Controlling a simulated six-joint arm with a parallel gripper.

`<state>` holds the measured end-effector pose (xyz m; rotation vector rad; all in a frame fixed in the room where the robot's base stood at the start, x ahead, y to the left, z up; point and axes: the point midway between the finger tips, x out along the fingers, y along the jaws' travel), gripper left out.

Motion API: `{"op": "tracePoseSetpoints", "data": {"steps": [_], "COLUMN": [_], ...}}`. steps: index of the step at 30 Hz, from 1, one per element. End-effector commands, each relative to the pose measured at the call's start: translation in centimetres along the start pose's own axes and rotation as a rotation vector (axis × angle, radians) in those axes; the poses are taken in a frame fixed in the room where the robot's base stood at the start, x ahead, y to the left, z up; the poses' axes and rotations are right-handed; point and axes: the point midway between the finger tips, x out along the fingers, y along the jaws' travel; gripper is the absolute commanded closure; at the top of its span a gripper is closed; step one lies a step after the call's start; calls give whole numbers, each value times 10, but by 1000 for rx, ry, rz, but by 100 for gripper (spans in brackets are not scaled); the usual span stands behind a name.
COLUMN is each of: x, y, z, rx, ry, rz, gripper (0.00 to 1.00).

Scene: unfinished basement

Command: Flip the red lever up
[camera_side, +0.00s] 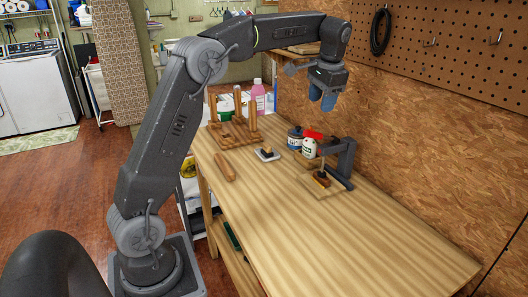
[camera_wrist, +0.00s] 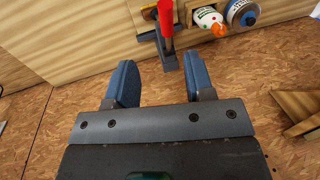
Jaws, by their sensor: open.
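The red lever (camera_side: 313,134) sticks out to the left from a dark grey bracket (camera_side: 345,157), above a thin wooden base plate (camera_side: 326,186) on the workbench. In the wrist view, the red lever (camera_wrist: 166,17) is at the top edge, beyond the fingertips and cut off by the frame. My gripper (camera_side: 323,101) has blue fingers and hangs above and behind the lever, near the chipboard wall. It also shows in the wrist view (camera_wrist: 160,66), with its fingers apart and nothing between them. It does not touch the lever.
A white bottle (camera_side: 309,148) and a blue-and-white container (camera_side: 295,138) stand close to the lever's left. A wooden rack (camera_side: 232,132), a small block on a pale plate (camera_side: 267,153) and a wooden piece (camera_side: 225,167) lie farther left. The bench's front right is clear.

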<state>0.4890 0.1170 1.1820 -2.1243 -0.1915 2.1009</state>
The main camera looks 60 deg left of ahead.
Motion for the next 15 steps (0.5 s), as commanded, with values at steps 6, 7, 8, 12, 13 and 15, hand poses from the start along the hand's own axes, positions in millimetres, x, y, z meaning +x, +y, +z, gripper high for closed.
{"op": "tracePoseSetpoints", "data": {"steps": [6,7,8,12,13,15], "x": [-18,-20,-23,-32,-34,-38], "y": [21,24,26,42,45,52], "z": [23,26,30,49,53,64], "rx": [3,3,2,2,2,-1], "ry": [51,59,67,105,113,133], "rz": [7,9,10,18,20,24], "gripper": [52,52,52,52,52,52]}}
